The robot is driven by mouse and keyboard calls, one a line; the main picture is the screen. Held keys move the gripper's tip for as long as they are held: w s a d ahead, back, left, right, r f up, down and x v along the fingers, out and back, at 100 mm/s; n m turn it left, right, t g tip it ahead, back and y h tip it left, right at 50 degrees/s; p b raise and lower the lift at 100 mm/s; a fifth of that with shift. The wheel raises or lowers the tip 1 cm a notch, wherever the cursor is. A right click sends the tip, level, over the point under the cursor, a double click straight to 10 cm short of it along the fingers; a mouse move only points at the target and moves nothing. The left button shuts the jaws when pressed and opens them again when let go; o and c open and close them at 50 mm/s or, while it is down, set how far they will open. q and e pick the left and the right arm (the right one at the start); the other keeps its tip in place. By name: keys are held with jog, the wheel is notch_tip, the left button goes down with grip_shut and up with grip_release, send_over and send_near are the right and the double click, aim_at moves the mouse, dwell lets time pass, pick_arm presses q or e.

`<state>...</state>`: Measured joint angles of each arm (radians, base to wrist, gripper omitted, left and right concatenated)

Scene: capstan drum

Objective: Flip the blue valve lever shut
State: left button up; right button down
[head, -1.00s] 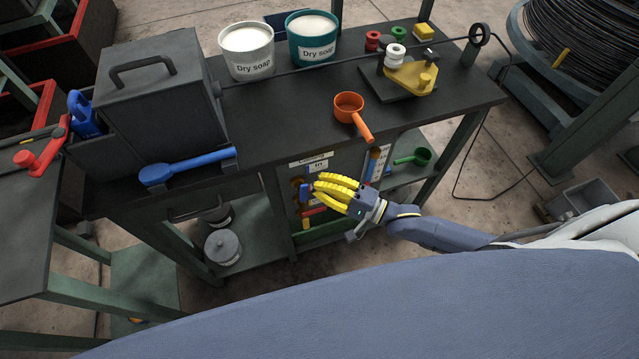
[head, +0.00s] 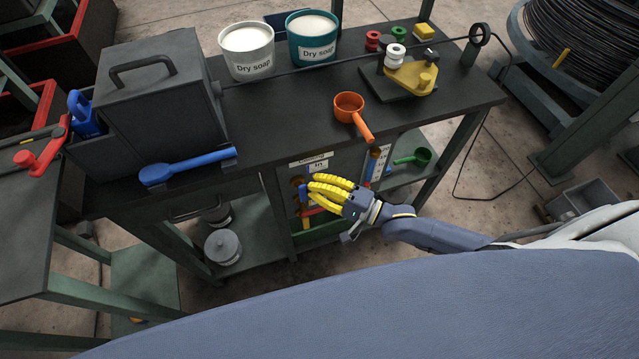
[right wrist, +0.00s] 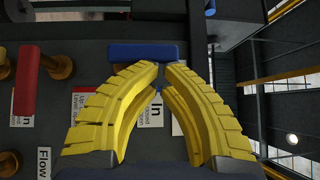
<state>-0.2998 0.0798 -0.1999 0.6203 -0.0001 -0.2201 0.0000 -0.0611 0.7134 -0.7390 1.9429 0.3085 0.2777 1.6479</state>
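The blue valve lever (head: 303,193) is on the front panel under the bench. In the right wrist view its blue bar (right wrist: 143,52) lies crosswise just beyond the fingertips, with more blue between the fingers. My right gripper (head: 311,189) has yellow ribbed fingers at the lever. In the right wrist view the fingertips (right wrist: 164,70) are drawn nearly together, with a narrow gap, and overlap the bar's lower edge. Contact is hard to tell. The bar lies across the fingers, not visibly clamped. My left gripper is not in view.
A red lever (right wrist: 27,80) stands left of the blue one in the right wrist view, with labels nearby. An orange ladle (head: 350,106) overhangs the bench's front edge above. A blue-handled tool (head: 188,167) lies further left on the bench.

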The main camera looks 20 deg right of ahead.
jog(key=w+d+r+v, duration=0.1)
jog(key=w+d+v, duration=0.1)
jog(key=v, duration=1)
jog(key=shift+s+d, duration=0.25)
